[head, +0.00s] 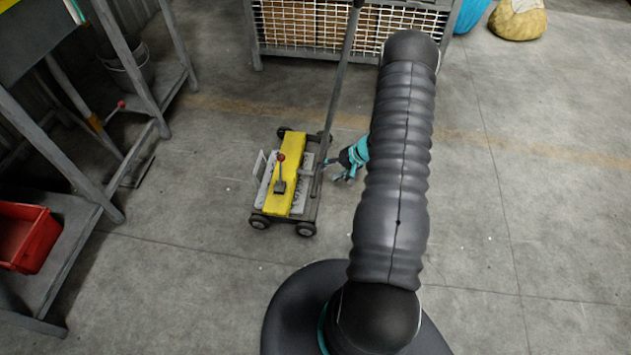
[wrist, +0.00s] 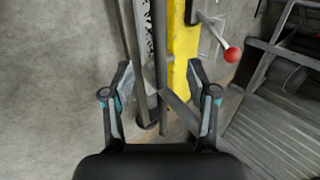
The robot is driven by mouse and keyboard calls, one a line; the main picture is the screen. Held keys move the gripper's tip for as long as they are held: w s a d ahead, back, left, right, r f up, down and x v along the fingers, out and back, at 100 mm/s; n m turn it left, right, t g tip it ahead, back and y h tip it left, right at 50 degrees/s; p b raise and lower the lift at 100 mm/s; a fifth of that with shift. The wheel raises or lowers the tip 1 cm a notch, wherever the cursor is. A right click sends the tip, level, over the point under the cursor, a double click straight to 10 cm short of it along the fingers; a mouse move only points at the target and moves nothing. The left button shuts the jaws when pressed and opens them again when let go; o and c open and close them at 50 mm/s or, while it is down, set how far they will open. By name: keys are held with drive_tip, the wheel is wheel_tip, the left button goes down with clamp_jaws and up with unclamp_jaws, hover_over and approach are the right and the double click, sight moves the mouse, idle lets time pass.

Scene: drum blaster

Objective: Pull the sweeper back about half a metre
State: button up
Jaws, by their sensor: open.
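The sweeper (head: 298,165) is a low wheeled cart with a yellow and grey top, a red-knobbed lever and a long dark handle rising from its right side. It stands on the floor left of my arm in the head view. My gripper (head: 340,172) is open at the sweeper's right side, close to the foot of the handle. In the wrist view, my gripper (wrist: 160,78) has its fingers apart, with grey bars of the sweeper (wrist: 182,45) showing between and beyond them. I cannot tell whether the fingers touch a bar.
A wire-mesh crate (head: 300,48) stands behind the sweeper. A grey metal rack (head: 85,200) with a red bin (head: 25,238) is on the left. A blue item and a tan sack (head: 518,20) lie at the back right. The floor in front and right is clear.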

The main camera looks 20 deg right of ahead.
sight(318, 179)
drive_tip(key=b+x, duration=0.4)
drive_tip(key=x, duration=0.2)
drive_tip(key=shift+f, duration=0.4)
drive_tip(key=shift+w+a+f+b, duration=0.45)
drive_tip(key=shift+a+f+b, duration=0.15)
drive_tip(key=shift+b, duration=0.4)
drive_tip(key=shift+r, duration=0.1)
clamp_jaws()
